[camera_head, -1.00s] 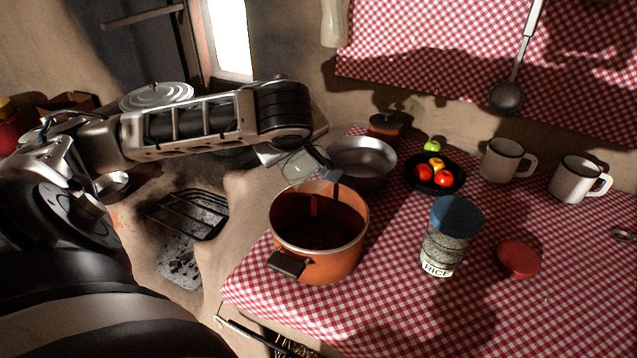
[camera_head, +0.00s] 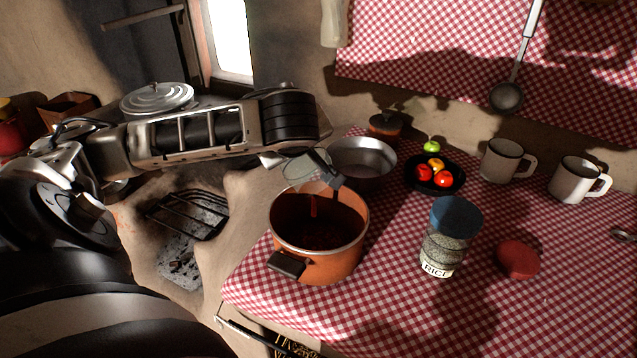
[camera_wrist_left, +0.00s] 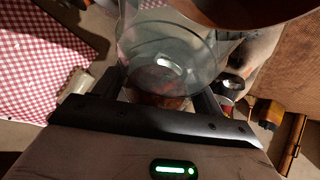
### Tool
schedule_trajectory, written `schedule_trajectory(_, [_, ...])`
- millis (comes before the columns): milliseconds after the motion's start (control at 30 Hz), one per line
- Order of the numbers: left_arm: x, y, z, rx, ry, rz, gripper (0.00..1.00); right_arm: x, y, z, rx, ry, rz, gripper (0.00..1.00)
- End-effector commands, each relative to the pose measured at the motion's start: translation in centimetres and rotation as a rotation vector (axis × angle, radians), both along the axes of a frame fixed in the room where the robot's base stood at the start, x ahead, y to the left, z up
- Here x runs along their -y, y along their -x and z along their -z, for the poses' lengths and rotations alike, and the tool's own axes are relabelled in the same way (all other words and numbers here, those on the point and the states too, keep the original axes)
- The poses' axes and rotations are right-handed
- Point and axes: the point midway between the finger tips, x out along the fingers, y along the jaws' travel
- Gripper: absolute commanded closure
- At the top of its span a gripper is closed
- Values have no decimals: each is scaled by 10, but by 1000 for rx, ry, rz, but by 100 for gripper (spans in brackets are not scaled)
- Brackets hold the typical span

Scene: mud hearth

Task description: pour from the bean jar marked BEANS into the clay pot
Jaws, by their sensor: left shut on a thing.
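The orange clay pot (camera_head: 335,265) stands on the checked cloth, with dark contents low inside; its curved wall also shows at the top of the left wrist view (camera_wrist_left: 250,12). My left gripper (camera_head: 328,167) is shut on a clear glass jar (camera_head: 298,170), held tilted over the pot's far left rim. In the left wrist view the jar (camera_wrist_left: 165,50) looks mostly clear, with some reddish brown matter near the fingers. No BEANS label shows. A thin red streak shows inside the pot below the jar; I cannot tell whether it is falling beans. My right gripper is out of view.
A jar marked RICE (camera_head: 447,240) with a blue lid stands right of the pot, beside a red lid (camera_head: 518,258). A metal bowl (camera_head: 362,160) is close behind the pot. A black fruit plate (camera_head: 433,180) and two mugs (camera_head: 505,160) stand farther back. The front right cloth is clear.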

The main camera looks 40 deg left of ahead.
Motion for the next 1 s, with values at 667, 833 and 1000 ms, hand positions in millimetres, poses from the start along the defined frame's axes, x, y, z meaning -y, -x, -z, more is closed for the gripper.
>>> schedule_trajectory(667, [3,0,-4,14,-44,0,63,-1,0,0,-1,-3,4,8])
schedule_trajectory(833, [4,1,-4,17,-53,1,63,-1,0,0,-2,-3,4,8])
schedule_trajectory(1000, [5,1,-5,20,-66,0,63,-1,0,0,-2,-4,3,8])
